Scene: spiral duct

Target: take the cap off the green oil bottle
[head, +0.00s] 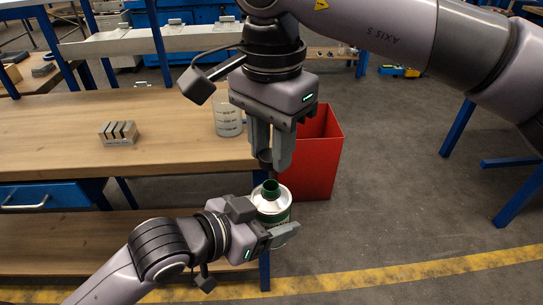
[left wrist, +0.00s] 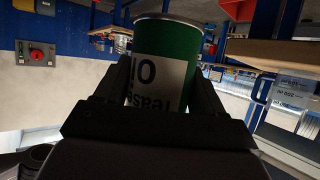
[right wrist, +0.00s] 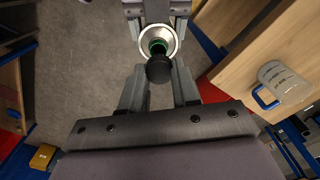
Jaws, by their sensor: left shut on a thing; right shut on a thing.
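The oil bottle (head: 273,203) is a green can with a pale label and a silver top. It stands upright in my left gripper (head: 267,224), whose fingers are shut on its sides. The bottle fills the middle of the left wrist view (left wrist: 165,55). My right gripper (head: 270,160) points down above the bottle, shut on the dark cap (head: 265,157). The cap also shows between the fingertips in the right wrist view (right wrist: 158,70).
A wooden workbench (head: 60,125) is at the left, with a slotted metal block (head: 119,133) and a clear measuring jug (head: 228,118) on it. A red bin (head: 318,155) stands on the floor behind the grippers.

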